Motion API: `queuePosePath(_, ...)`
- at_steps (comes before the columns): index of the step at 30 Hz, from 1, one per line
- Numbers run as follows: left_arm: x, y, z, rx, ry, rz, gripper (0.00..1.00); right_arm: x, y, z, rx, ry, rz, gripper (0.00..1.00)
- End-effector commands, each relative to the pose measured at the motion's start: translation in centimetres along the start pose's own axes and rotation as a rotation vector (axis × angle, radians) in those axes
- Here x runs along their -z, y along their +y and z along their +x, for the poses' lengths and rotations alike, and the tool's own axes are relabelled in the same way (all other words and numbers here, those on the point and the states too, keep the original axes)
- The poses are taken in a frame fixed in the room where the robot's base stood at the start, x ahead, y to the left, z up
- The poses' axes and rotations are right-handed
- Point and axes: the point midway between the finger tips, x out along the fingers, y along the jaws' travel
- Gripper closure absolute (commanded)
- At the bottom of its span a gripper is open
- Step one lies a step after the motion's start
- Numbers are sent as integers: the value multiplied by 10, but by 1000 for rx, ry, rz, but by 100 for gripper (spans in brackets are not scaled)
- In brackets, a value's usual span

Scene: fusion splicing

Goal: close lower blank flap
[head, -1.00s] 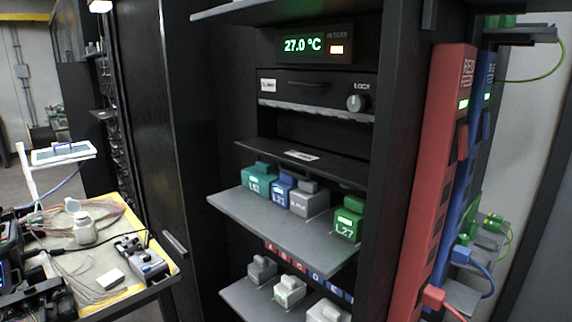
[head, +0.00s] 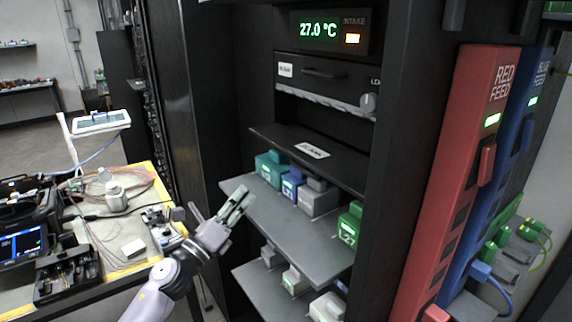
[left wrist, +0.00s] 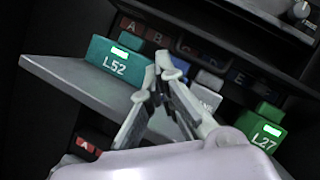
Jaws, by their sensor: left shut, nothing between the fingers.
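A black flap (head: 300,158) with a white label stands out from the dark cabinet, roughly level, below the lock panel and above the upper grey shelf. It looks open. My left gripper (head: 242,197) is shut and empty, to the left of and lower than the flap, in front of the shelf and apart from the flap. In the left wrist view the left gripper's fingertips (left wrist: 165,70) come together in front of the shelf modules. I cannot clearly make out the flap in that view. My right gripper is not in view.
The grey shelf (head: 300,235) holds a teal module (head: 270,164), a blue one (head: 292,184), a grey one and a green one (head: 348,226). A lock knob (head: 368,102) sits above the flap. A red feed strip (head: 455,165) stands at right; a cluttered bench (head: 150,190) is at left.

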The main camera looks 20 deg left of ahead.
Motion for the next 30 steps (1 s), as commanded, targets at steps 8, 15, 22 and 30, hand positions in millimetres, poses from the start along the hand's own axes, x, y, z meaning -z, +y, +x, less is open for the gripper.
queuePosePath(8, -12, -16, 23, 213, 183, 482, 100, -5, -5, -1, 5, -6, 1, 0)
queuePosePath(15, -11, -18, 31, 271, 245, 614, 100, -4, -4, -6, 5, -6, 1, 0)
queuePosePath(22, -1, -26, 67, 271, 243, 608, 100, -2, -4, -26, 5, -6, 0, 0)
queuePosePath(30, 14, -32, 107, 269, 243, 609, 100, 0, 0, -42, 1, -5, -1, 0)
